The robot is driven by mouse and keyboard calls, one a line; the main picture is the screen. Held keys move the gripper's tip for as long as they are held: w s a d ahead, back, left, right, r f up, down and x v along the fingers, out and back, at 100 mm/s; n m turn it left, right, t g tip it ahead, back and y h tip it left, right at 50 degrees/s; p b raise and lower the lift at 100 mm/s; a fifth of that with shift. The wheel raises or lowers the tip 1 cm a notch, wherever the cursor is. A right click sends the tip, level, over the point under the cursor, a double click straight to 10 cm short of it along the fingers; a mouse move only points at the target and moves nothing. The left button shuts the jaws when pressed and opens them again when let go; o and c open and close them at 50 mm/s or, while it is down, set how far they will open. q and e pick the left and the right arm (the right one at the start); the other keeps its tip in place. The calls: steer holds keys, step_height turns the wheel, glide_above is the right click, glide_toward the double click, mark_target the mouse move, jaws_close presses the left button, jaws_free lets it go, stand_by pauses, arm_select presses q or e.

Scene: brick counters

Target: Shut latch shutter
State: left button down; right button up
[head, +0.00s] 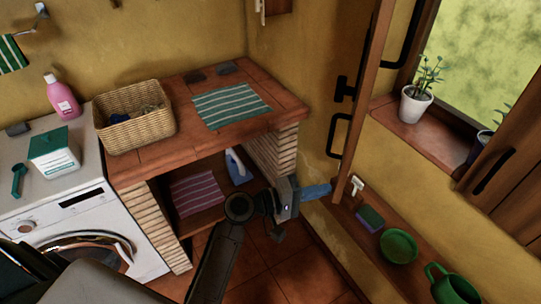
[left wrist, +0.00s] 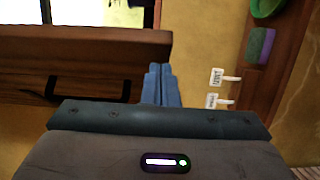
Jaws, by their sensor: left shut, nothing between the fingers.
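The left shutter leaf (head: 362,85) is brown wood and stands swung open, seen nearly edge-on, left of the window. It carries a black latch (head: 344,89) and a black bar handle (head: 338,136). The right shutter leaf (head: 510,150) stands open at the right edge, with a black handle (head: 493,171). My left gripper (head: 318,191) has blue fingers, shut and empty, close to the left leaf's lower end. In the left wrist view the shut fingers (left wrist: 160,85) overlap the wooden leaf (left wrist: 90,48); contact cannot be told. My right gripper is out of view.
A potted plant (head: 416,103) stands on the window sill (head: 402,120), with a second pot (head: 480,147) beside the right leaf. A brick counter (head: 150,160) stands left.

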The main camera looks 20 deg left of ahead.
arm_select(q)
steer(key=shift+w+d+f, duration=0.1)
steer(key=shift+w+d, duration=0.05)
steer(key=shift+d, duration=1.4)
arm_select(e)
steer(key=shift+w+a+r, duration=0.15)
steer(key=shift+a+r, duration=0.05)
arm_select(q)
steer(key=shift+w, duration=0.1)
